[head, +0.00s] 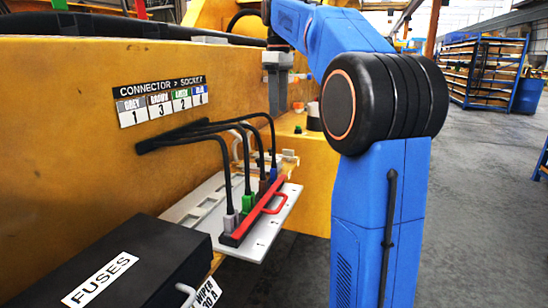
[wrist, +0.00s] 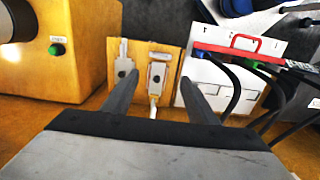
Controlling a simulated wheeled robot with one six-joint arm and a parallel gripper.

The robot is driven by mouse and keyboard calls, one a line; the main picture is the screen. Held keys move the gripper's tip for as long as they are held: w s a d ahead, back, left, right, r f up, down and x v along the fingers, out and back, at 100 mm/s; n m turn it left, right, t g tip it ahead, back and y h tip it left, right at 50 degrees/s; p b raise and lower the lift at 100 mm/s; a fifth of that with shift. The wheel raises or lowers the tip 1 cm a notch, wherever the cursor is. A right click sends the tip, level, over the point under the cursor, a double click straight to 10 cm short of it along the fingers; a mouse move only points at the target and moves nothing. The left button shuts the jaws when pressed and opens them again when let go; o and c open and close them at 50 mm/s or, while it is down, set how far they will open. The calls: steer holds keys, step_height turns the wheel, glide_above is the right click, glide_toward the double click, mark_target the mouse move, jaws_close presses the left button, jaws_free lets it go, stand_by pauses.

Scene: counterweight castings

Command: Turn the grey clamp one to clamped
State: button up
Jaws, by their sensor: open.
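Two small pale grey clamps sit side by side on a yellow-brown plate (wrist: 140,52) in the wrist view. The left clamp (wrist: 124,62) has a narrow part pointing up. The right clamp (wrist: 157,74) has a pale strip running down below it. I cannot tell which is clamp one, nor how each is set. My gripper (wrist: 158,88) is open, its two dark fingers apart with the right clamp seen between them and nothing held. In the head view my gripper (head: 276,90) points down beside the yellow casting; the clamps are not clear there.
A pale connector plate (head: 255,244) with a red-handled bar (head: 250,218) and several black cables stands close by. A black fuse box (head: 120,258) is at front left. A yellow block (wrist: 60,75) with a green button (wrist: 57,49) stands left of the clamps.

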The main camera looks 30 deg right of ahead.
mark_target(278, 160)
step_height(278, 160, down, 17)
steer(key=shift+f, duration=0.1)
stand_by(0.5)
steer(key=c, duration=1.1)
steer(key=shift+o, duration=0.2)
